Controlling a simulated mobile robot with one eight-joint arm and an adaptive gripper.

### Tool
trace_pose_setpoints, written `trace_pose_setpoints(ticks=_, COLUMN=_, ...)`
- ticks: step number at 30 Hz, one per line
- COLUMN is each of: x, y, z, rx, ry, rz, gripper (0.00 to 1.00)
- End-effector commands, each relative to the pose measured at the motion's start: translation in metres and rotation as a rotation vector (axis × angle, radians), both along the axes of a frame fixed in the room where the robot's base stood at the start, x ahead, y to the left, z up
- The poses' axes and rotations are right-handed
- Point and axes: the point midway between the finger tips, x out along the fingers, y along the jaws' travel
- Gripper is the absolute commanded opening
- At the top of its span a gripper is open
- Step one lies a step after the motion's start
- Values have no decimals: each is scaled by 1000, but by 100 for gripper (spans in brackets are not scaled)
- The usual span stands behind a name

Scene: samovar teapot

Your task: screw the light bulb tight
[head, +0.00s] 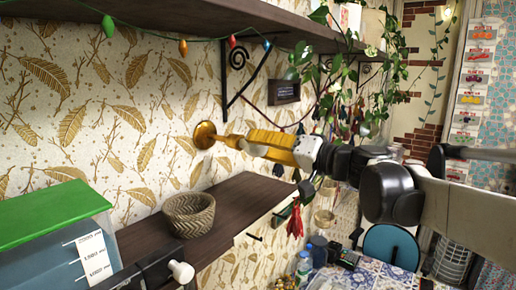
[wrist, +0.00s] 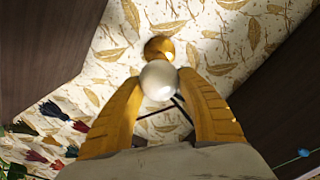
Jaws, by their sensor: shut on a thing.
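A white round light bulb (wrist: 158,80) sits between the yellow fingers of my gripper (wrist: 163,88) in the wrist view. My gripper is shut on the bulb, with one finger at each side of it. A brass wall lamp socket (head: 204,135) is fixed to the patterned wall in the head view. The brass socket also shows just beyond the bulb in the wrist view (wrist: 158,46). In the head view, my gripper (head: 243,142) reaches left to the socket. The bulb's base is hidden, so I cannot tell how deep it sits in the socket.
A dark upper shelf (head: 190,22) with a string of coloured lights runs above my gripper. A lower shelf (head: 235,205) holds a woven basket (head: 189,214). A black bracket (head: 226,75) and hanging plants (head: 345,45) are close by. A green-lidded box (head: 50,215) stands at lower left.

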Motion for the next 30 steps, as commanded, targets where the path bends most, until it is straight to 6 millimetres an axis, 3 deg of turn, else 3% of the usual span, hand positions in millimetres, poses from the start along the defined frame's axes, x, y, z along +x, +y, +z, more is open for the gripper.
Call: trace_pose_setpoints(ticks=30, x=2, y=-1, z=-4, rx=595, ry=759, rz=1, gripper=14)
